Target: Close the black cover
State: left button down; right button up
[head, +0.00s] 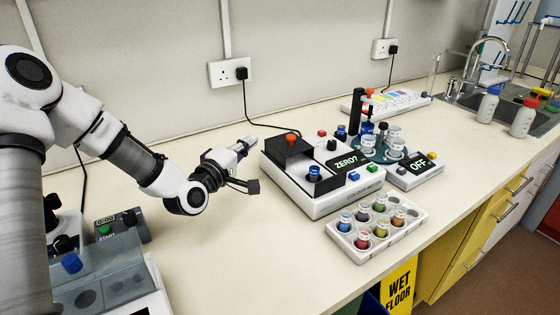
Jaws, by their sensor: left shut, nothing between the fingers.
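The black cover (287,148), a dark box-like piece with a red knob on top, sits at the back left of a white instrument (318,205) whose display reads "ZERO?". A blue-capped vial (314,174) stands uncovered on the instrument, just in front of the cover. My left gripper (245,148) is shut and empty. It is just left of the instrument and the cover, above the bench, and appears apart from both. My right gripper is not in view.
A white rack (347,240) of coloured vials stands in front of the instrument, near the bench edge. A round teal holder (372,153) and a box reading "OFF" (413,170) are to the right. A grey lidded device (100,275) is at the lower left. The front-middle bench is clear.

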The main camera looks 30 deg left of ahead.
aim_at(280, 144)
pick_arm(q)
jog(key=w, duration=0.3)
jog(key=w+p, duration=0.1)
jog(key=w, duration=0.6)
jog(key=shift+d+f, duration=0.15)
jog(key=shift+d, duration=0.1)
jog(key=d, duration=0.2)
jog(key=s+d+p, duration=0.1)
jog(key=shift+s+d+f, duration=0.1)
jog(key=shift+f, duration=0.25)
jog(key=shift+s+d, duration=0.15)
jog(key=shift+d, duration=0.1)
jog(key=shift+f, duration=0.1)
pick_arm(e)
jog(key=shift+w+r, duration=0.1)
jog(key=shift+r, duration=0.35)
pick_arm(q)
jog(key=shift+a, duration=0.1)
